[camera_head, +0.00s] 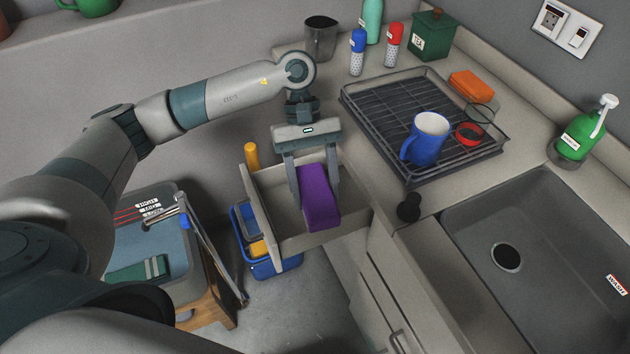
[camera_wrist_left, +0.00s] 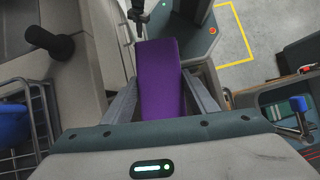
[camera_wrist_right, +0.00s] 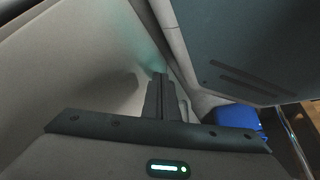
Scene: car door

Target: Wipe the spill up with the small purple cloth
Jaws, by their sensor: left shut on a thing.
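The cloth also shows in the left wrist view (camera_wrist_left: 160,75) between the fingers. My right gripper (camera_wrist_right: 160,80) shows only in the right wrist view, its fingers together with nothing seen between them. I cannot make out a spill in any view.
A dish rack (camera_head: 360,105) holding a blue mug (camera_head: 430,136) stands on the counter right of my left gripper. The sink (camera_head: 540,250) is at the lower right.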

